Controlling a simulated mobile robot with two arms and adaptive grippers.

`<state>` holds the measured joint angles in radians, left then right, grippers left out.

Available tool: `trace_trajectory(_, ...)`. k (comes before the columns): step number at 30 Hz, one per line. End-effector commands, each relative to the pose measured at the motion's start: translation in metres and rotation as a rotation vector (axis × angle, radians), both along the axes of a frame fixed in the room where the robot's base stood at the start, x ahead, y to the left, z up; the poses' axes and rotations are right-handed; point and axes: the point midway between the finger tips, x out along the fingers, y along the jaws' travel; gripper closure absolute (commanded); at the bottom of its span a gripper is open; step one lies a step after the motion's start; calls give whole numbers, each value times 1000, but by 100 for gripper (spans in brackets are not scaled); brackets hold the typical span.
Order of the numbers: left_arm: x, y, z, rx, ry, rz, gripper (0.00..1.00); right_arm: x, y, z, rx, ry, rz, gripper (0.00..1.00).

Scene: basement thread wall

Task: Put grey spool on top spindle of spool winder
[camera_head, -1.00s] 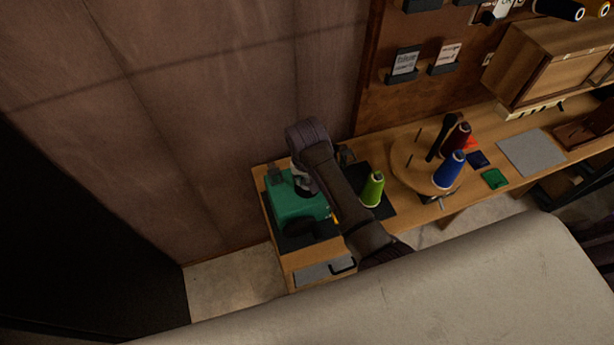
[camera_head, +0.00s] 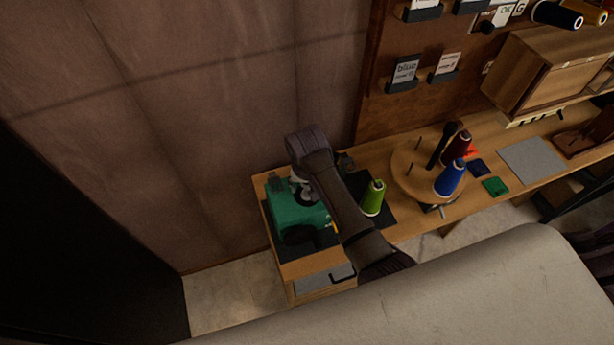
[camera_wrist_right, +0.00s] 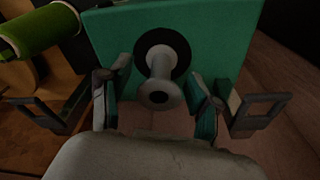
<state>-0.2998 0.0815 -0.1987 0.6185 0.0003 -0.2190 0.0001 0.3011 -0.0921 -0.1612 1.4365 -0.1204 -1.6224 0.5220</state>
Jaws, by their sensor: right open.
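The green spool winder (camera_head: 292,212) stands on a dark mat at the left end of the bench, partly covered by my right arm. In the right wrist view, its green face (camera_wrist_right: 215,35) carries a round black disc (camera_wrist_right: 180,48). The grey spool (camera_wrist_right: 158,68) stands out from this disc, its near flange facing the camera; the spindle itself is hidden. My right gripper (camera_wrist_right: 158,98) is open, with one finger on each side of the spool and visible gaps between. In the head view my right gripper (camera_head: 299,184) is mostly hidden at the winder. My left gripper is out of view.
A lime-green cone spool (camera_head: 373,198) stands right of my right arm. Beyond it, a round wooden stand (camera_head: 408,178) holds a blue cone (camera_head: 450,178) and a dark red cone (camera_head: 457,146). A wall (camera_head: 220,130) rises close behind the winder.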

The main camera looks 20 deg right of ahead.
Motion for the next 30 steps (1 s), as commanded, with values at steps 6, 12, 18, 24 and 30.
trace_trajectory(6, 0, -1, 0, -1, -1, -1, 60, -5, 4, 45, 3, -7, 0, 38)
trace_trajectory(12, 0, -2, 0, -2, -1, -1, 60, -11, 6, 84, 2, -6, 1, 38)
trace_trajectory(18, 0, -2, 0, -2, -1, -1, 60, -14, 6, 105, 0, -3, 0, 38)
trace_trajectory(24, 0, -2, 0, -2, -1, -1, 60, -15, 6, 108, 1, -1, 0, 38)
trace_trajectory(30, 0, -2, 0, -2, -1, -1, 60, -44, -6, 85, 3, -8, 44, 38)
